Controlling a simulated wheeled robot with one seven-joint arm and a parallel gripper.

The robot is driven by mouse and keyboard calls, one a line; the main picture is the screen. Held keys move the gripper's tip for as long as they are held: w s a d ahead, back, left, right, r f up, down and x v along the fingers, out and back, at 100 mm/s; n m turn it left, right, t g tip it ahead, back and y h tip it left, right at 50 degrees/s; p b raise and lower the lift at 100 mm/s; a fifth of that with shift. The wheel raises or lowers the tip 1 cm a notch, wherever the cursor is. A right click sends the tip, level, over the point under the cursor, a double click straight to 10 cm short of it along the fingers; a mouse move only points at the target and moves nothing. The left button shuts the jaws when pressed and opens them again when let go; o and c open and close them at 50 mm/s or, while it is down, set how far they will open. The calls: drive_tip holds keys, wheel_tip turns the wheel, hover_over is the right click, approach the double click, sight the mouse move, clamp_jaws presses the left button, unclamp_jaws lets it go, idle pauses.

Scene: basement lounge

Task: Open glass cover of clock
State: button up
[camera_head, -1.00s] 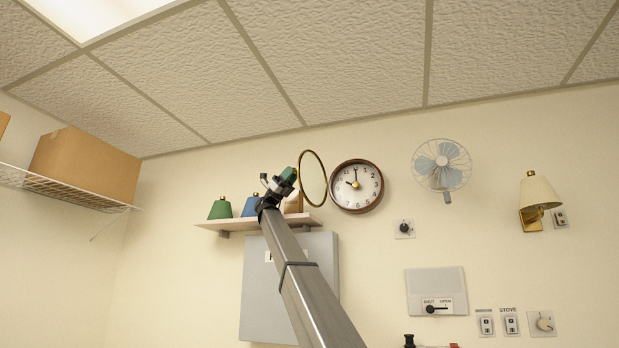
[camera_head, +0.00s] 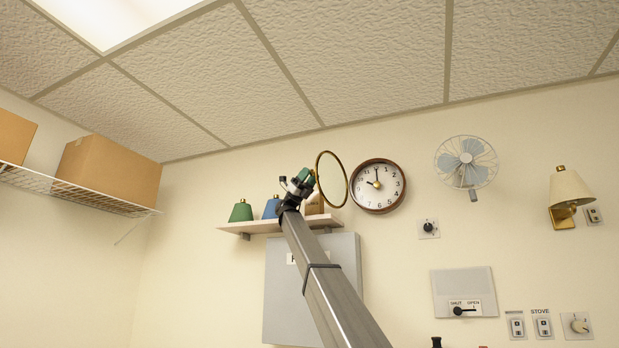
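The round wall clock (camera_head: 378,186) has a brown rim, a white face and a brass centre; its face shows uncovered. Its glass cover (camera_head: 331,180), a brass-rimmed round pane, stands swung out from the clock's left side and is seen at a slant. My gripper (camera_head: 306,180) is at the left edge of the cover, at the end of my raised arm. The gripper is small and dark here, and its fingers cannot be made out. I cannot tell whether it touches the cover's rim.
Behind my arm, a wooden shelf (camera_head: 263,227) holds a green shade (camera_head: 241,211) and a blue one (camera_head: 271,208). A grey panel (camera_head: 283,300) is below. A wall fan (camera_head: 467,163) and a lamp (camera_head: 568,190) are to the right. A wire rack (camera_head: 90,196) with boxes is at left.

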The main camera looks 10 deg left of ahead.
drive_tip(key=shift+r, duration=0.1)
drive_tip(key=s+a+r, duration=0.6)
drive_tip(key=s+r, duration=0.4)
drive_tip(key=shift+r, duration=0.4)
drive_tip(key=shift+a, duration=0.1)
